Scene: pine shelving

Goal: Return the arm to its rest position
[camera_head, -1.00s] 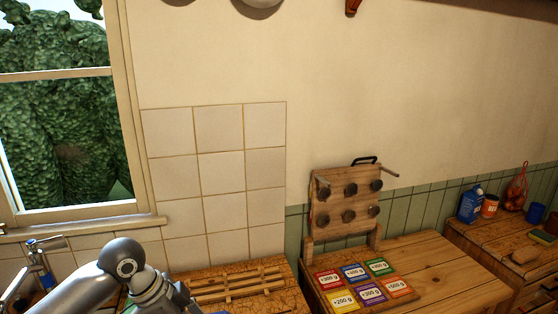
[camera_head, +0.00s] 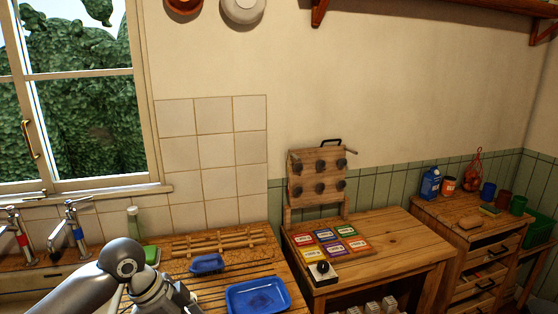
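One of my arms (camera_head: 124,268) comes in from the lower left in the head view. Its grey joints show at the bottom edge, in front of the counter. The gripper at its end is not in the picture. My other arm and its gripper are also out of view. Nothing held can be seen.
Coloured cards (camera_head: 331,243) and a knobbed board (camera_head: 317,176) stand on the wooden table (camera_head: 400,240).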

